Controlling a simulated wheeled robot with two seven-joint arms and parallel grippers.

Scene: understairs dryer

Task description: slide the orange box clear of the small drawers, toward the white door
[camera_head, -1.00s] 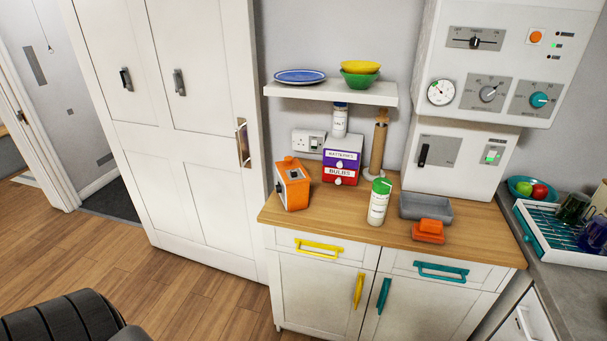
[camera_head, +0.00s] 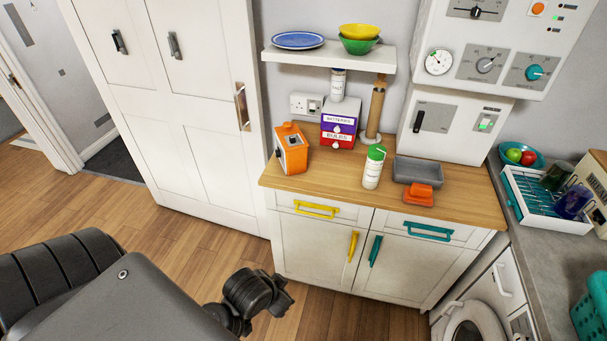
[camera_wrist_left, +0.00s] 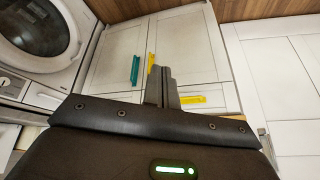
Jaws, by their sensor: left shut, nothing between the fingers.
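The orange box (camera_head: 293,154) stands upright on the left part of the wooden counter, with a dark detail on its left side. The small drawers (camera_head: 339,128), purple over red and labelled BATTERIES and BULBS, stand just right of and behind it, with a narrow gap in the picture. The white door (camera_head: 190,110) is left of the counter. My left gripper (camera_wrist_left: 162,78) is shut and empty in the left wrist view, in front of the white cabinet doors and away from the box. My left arm enters low in the head view. My right gripper is out of view.
On the counter (camera_head: 330,185) are a green-capped bottle (camera_head: 373,168), a grey tray (camera_head: 418,171), an orange object (camera_head: 418,195) and a wooden cylinder (camera_head: 375,108). A shelf (camera_head: 330,57) overhangs the back. The counter front left of the bottle is clear.

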